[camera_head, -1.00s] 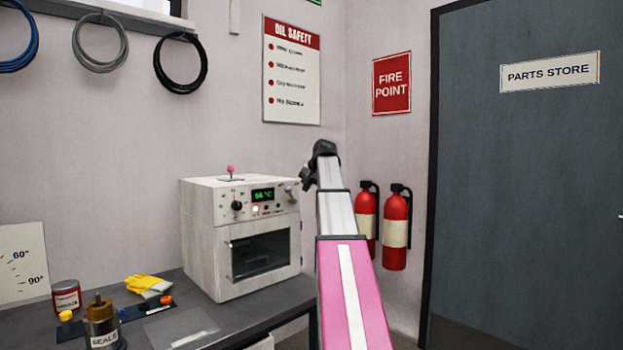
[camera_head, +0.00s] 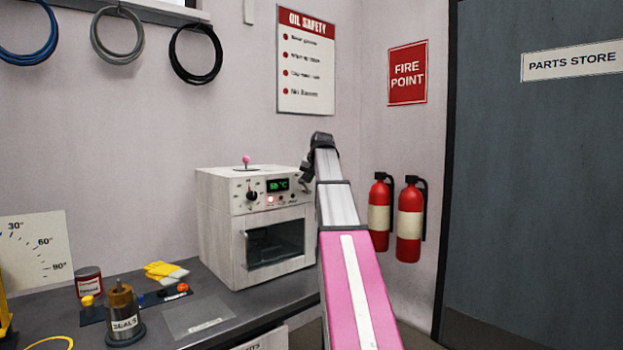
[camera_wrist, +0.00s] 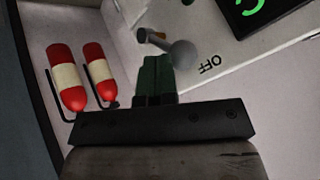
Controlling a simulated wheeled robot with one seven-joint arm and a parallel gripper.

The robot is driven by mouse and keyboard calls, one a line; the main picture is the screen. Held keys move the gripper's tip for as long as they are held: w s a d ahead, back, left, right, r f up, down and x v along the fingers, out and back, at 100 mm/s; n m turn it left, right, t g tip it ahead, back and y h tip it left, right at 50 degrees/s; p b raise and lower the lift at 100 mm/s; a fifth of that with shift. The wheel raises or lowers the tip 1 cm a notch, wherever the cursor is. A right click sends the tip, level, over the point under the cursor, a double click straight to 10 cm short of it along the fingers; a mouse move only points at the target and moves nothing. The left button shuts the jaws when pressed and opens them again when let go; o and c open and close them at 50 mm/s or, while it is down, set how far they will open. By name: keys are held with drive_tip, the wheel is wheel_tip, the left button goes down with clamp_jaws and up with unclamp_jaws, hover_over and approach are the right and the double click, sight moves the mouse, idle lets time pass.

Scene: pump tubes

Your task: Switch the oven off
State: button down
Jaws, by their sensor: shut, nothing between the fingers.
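The oven (camera_head: 222,235) is a pale box on the bench with a control panel. Its green display (camera_head: 278,184) is lit and a red lamp (camera_head: 270,199) glows. A black dial (camera_head: 252,195) sits left of the display. My gripper (camera_head: 306,182) is at the panel's right end and hides that corner. In the wrist view, the shut, empty fingers (camera_wrist: 155,66) are close beside a grey lever with a rounded end (camera_wrist: 181,53). I cannot tell if they touch it. An OFF label (camera_wrist: 210,66) is printed on the panel beside the lever.
A pink-topped pin (camera_head: 246,160) stands on the oven. Two fire extinguishers (camera_head: 409,222) hang on the wall to the right. Gloves (camera_head: 165,272), a red tin (camera_head: 89,283) and a brass-topped cylinder (camera_head: 122,315) are on the bench (camera_head: 215,290) to the left.

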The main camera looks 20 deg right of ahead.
drive_tip(key=shift+s+a+f, duration=0.15)
drive_tip(key=shift+a+f, duration=0.05)
drive_tip(key=shift+a, duration=0.2)
drive_tip(key=shift+d, duration=0.15)
